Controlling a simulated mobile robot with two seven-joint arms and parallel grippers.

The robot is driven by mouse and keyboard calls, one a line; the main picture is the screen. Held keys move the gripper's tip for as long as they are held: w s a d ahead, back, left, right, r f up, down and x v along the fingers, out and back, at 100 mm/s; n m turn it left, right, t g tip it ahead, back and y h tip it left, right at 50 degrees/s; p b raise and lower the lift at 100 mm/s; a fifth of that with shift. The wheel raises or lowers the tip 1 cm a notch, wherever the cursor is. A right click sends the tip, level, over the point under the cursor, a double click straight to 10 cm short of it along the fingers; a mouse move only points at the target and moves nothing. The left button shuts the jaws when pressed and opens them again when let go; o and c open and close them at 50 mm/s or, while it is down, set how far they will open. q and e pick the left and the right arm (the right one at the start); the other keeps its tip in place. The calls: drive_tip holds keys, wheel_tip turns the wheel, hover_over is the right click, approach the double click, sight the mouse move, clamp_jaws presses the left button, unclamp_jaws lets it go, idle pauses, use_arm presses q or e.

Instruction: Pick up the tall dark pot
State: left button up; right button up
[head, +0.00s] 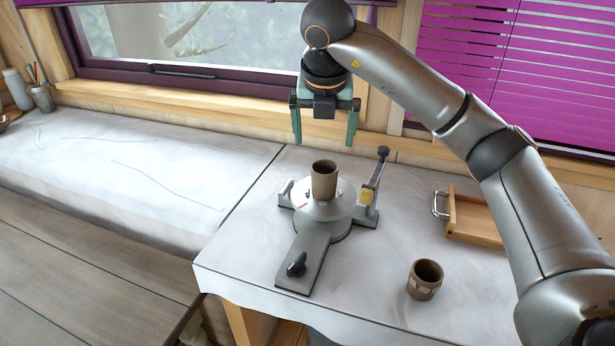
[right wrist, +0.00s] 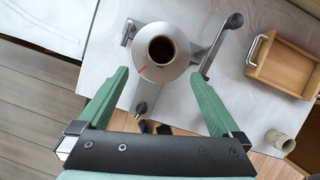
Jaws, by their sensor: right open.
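The tall dark pot (head: 324,182) is a brown, open-topped cylinder standing upright on the round grey plate of a wheel-like device (head: 318,228). In the right wrist view the pot (right wrist: 161,50) is seen from above, with its dark opening showing. My right gripper (head: 324,142) has green fingers pointing down and spread wide. It is above the pot, apart from it, with nothing between the fingers. In the right wrist view the pot lies between and just beyond the fingertips. My left gripper is in neither view.
A shorter brown pot with a faceted band (head: 424,281) stands at the table's front right. A wooden tray with a metal handle (head: 474,237) lies behind it. The device has an upright lever (head: 376,175) right of the pot. A window wall is behind.

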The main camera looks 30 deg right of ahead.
approach(324, 168)
drive_tip(key=f, duration=0.2)
drive_tip(key=s+f, duration=0.1)
drive_tip(key=shift+a, duration=0.3)
drive_tip(key=x, duration=0.2)
drive_tip(key=p+x, duration=0.1)
drive_tip(key=x, duration=0.1)
drive_tip(key=shift+w+d+f, duration=0.25)
drive_tip(key=shift+d, duration=0.05)
drive_tip(key=shift+w+f, duration=0.1)
drive_tip(key=shift+f, duration=0.25)
drive_tip(key=c, duration=1.5)
clamp_jaws()
drive_tip(key=shift+r, duration=0.1)
